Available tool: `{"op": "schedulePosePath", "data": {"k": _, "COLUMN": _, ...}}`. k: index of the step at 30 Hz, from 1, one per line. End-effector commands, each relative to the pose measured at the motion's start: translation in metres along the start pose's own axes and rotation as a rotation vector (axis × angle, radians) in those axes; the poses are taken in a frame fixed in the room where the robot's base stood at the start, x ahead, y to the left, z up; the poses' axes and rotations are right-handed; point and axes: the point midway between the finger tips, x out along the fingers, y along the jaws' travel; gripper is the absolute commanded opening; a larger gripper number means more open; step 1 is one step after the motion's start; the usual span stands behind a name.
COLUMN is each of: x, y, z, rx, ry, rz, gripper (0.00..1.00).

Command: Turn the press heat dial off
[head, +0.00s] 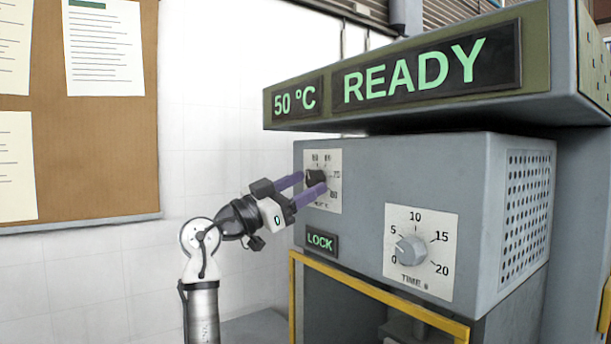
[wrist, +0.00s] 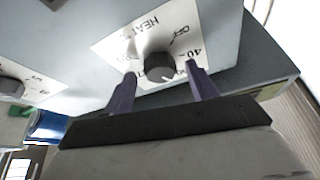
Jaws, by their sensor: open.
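The press heat dial is a dark round knob (head: 315,177) on a white scale plate at the left of the press front. In the wrist view the heat dial (wrist: 159,67) shows between the fingers, with "HEAT", "OFF" and "40" printed around it. My gripper (head: 309,184) is open, with its two purple fingers reaching to either side of the dial. In the wrist view my gripper (wrist: 161,82) has one finger on each side of the knob. I cannot tell whether the fingers touch it. The display (head: 295,100) reads 50 °C.
A grey time dial (head: 411,250) on its own plate is to the right. A LOCK sign (head: 321,242) is below the heat dial. A READY display (head: 425,72) overhangs the panel. A yellow frame (head: 375,296) runs below. A cork board (head: 97,150) hangs at left.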

Motion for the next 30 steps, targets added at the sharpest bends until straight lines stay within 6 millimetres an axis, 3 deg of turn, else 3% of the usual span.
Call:
{"op": "schedulePosePath", "data": {"k": 12, "x": 0.0096, "y": -0.0002, "z": 0.0005, "rx": 0.0, "ry": 0.0, "rz": -0.001, "gripper": 0.57}}
{"op": "schedulePosePath", "data": {"k": 23, "x": 0.0093, "y": -0.0002, "z": 0.0004, "rx": 0.0, "ry": 0.0, "rz": -0.001, "gripper": 0.13}}
{"op": "schedulePosePath", "data": {"k": 30, "x": 0.0091, "y": 0.0003, "z": 0.0004, "rx": -0.019, "ry": 0.001, "rz": -0.009, "gripper": 0.13}}
